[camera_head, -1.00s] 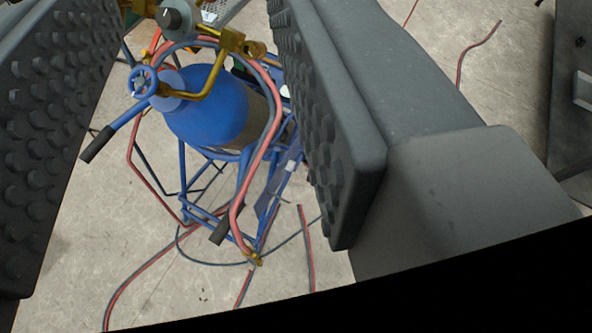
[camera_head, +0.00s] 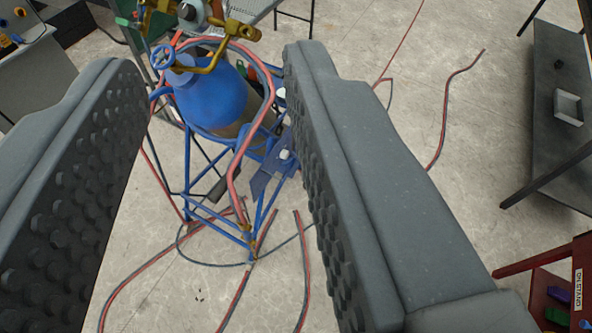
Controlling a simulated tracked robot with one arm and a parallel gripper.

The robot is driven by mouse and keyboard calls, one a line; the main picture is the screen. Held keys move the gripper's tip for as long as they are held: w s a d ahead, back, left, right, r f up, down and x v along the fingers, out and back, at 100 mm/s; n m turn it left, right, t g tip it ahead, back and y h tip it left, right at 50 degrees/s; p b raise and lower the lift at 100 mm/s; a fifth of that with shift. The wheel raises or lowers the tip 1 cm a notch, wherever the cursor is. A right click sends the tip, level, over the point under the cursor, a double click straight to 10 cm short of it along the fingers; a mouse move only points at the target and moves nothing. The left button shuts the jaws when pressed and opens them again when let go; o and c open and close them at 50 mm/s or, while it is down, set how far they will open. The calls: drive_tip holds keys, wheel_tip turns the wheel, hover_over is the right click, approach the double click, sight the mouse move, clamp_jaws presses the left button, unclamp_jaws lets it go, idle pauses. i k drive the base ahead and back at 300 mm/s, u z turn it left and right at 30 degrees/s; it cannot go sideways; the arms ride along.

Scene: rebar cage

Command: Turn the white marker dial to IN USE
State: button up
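My gripper (camera_head: 212,75) is open and empty, with its two studded grey fingers wide apart. Between and beyond them stands a blue gas cylinder (camera_head: 210,95) in a blue tube-frame cart. A small white piece (camera_head: 285,154) sits on a blue plate (camera_head: 266,172) at the cart's right side, just left of my right finger. It may be the white marker dial, but it is too small to tell, and I can read no IN USE lettering. The gripper touches neither the cart nor the plate.
Brass fittings and a grey gauge (camera_head: 190,12) top the cylinder. Red and grey hoses (camera_head: 303,265) trail over the concrete floor. A red stand with an ON STAND label (camera_head: 578,290) is at lower right. A dark table (camera_head: 560,110) stands right, and a grey cabinet (camera_head: 35,75) left.

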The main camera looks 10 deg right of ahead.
sight(284, 154)
drive_tip(key=z, duration=0.6)
drive_tip(key=i, duration=1)
drive_tip(key=u, duration=0.05)
